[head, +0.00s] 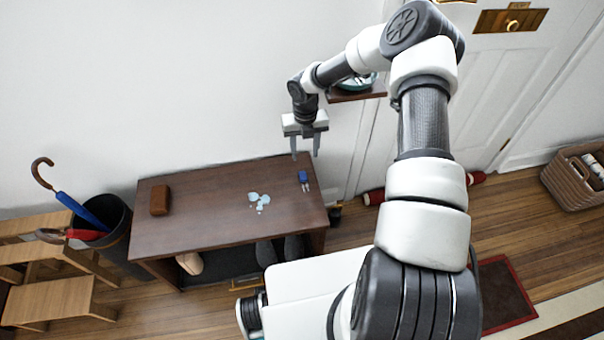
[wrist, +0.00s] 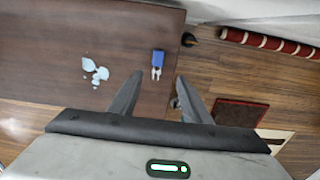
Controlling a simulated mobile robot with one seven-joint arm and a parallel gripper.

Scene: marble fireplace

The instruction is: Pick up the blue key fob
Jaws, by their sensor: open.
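The blue key fob (head: 303,176) lies on the dark wooden table (head: 200,217), near its right end, with light-coloured keys beside it. In the wrist view the fob (wrist: 158,57) lies beyond the fingertips, roughly in line with the gap between them, keys towards the gripper. My gripper (head: 305,155) is open and empty, held above the table's back right part. It also shows in the wrist view (wrist: 157,82). The fingers are apart from the fob and the table.
Pale blue pieces (head: 259,201) lie left of the fob. A brown wallet-like block (head: 160,200) lies at the table's left end. A bin with umbrellas (head: 105,225) stands left of the table. A small shelf (head: 357,93) is on the wall behind my arm.

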